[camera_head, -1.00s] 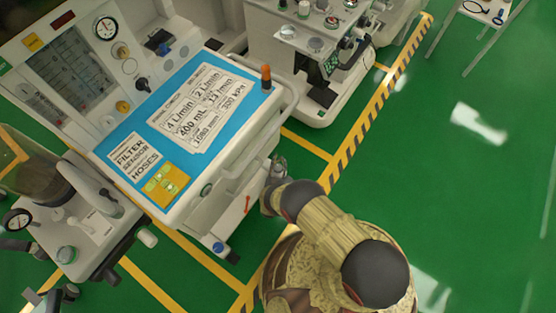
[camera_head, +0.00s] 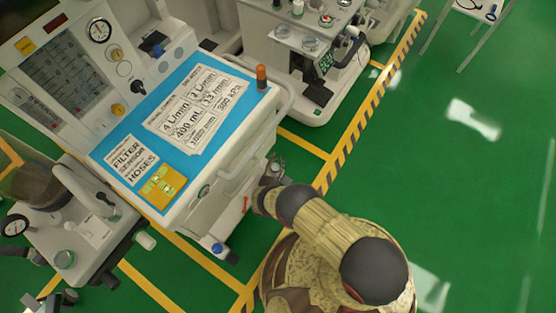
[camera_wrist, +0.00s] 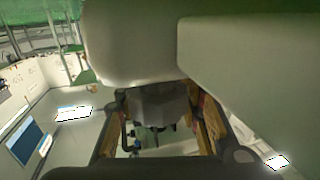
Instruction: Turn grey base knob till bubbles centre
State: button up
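The anaesthesia cart has a blue top (camera_head: 213,151) with printed cards. A yellow plate (camera_head: 160,187) with greenish level vials lies at its front corner; its bubbles are too small to read. A blue knob (camera_head: 217,248) sits low on the cart's near corner. I cannot make out a grey base knob for certain. My gripper (camera_head: 275,168) is low beside the cart's right side, partly hidden by my arm. In the wrist view, my gripper (camera_wrist: 160,135) has its fingers spread apart. A grey block (camera_wrist: 157,103) shows between them; I cannot tell whether it is the knob or whether they touch it.
Pale cart panels (camera_wrist: 250,70) fill the top of the wrist view, very close. An orange-tipped post (camera_head: 262,78) stands at the cart's right edge. A second cart (camera_head: 295,85) stands behind. Green floor (camera_head: 455,190) is open to the right, past a yellow-black stripe (camera_head: 372,105).

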aim_at(274, 171)
jog(key=o, duration=0.4)
jog(key=shift+d, duration=0.1)
jog(key=v, duration=1.2)
